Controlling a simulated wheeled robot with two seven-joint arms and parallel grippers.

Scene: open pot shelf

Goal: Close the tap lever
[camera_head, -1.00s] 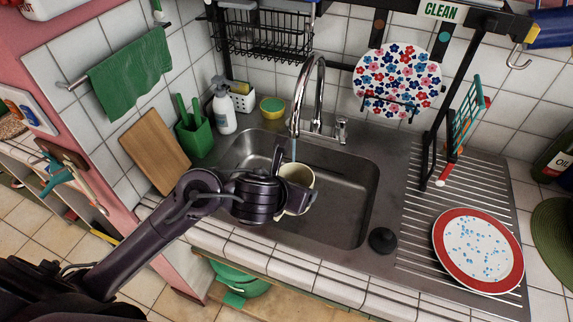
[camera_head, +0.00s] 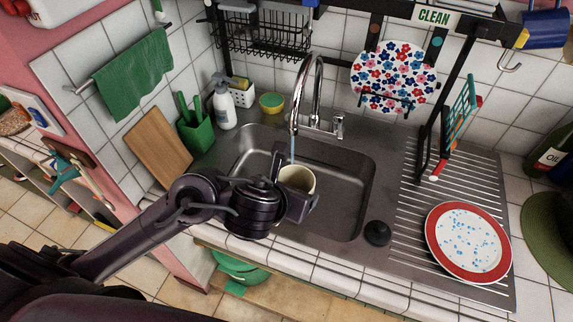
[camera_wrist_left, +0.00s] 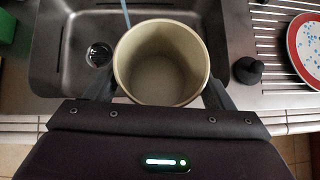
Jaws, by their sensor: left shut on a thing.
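The chrome tap (camera_head: 318,92) arches over the sink, with its small lever (camera_head: 339,124) at the right of its base. A thin stream of water (camera_head: 293,148) runs from the spout; it also shows in the left wrist view (camera_wrist_left: 126,14). My left gripper (camera_wrist_left: 158,92) is shut on a cream cup (camera_head: 297,179), holding it upright over the sink, below the spout. The cup (camera_wrist_left: 162,62) looks empty or nearly so inside. My right gripper is not in view, and nothing touches the lever.
The steel sink (camera_head: 352,205) has a draining board (camera_head: 410,240) at its right, with a red-rimmed plate (camera_head: 434,238) and a black plug (camera_head: 377,233). A teal rack (camera_head: 461,118) stands right of the tap. A soap bottle (camera_head: 224,110) and green holder (camera_head: 196,134) stand left.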

